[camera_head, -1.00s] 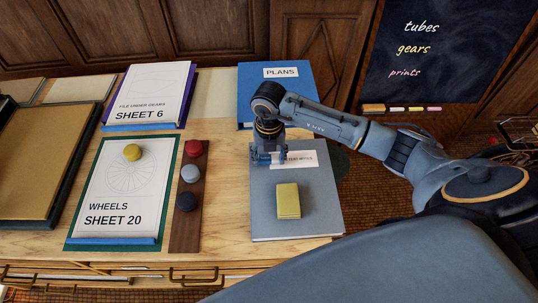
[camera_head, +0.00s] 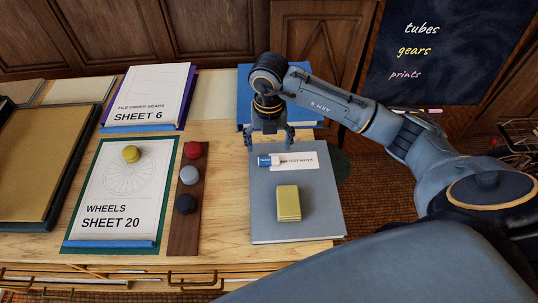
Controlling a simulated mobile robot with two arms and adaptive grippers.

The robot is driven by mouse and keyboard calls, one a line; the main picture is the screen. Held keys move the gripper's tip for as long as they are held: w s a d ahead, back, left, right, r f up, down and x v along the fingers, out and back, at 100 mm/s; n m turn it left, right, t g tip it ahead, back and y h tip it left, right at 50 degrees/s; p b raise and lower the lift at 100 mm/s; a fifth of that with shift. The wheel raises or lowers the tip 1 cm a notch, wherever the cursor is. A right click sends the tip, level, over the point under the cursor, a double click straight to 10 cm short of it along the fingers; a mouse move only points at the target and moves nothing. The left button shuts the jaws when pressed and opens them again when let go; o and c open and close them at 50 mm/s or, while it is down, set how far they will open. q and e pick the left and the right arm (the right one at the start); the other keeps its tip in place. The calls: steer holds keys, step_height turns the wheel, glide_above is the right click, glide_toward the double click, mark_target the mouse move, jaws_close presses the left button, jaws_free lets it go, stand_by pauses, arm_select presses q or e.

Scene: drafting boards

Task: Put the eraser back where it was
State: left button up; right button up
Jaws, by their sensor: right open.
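A small eraser (camera_head: 268,160) with a blue sleeve and pale ends lies on the grey folder (camera_head: 262,215), over the left part of its white label (camera_head: 300,161). My right gripper (camera_head: 270,137) is open and empty, with its fingers spread, just behind and above the eraser and apart from it. A yellow block (camera_head: 288,203) lies on the same folder, nearer the front. My left gripper is not in view.
The blue PLANS folder (camera_head: 243,95) is behind, partly hidden by my right arm. At left are the SHEET 20 board (camera_head: 97,160), a brown strip with red, grey and dark pieces (camera_head: 185,235), and the SHEET 6 board (camera_head: 150,95). A blackboard (camera_head: 455,50) stands at right.

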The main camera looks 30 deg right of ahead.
step_height(320, 180, up, 5)
steer(key=shift+r, duration=0.1)
steer(key=shift+s, duration=0.1)
stand_by(0.6)
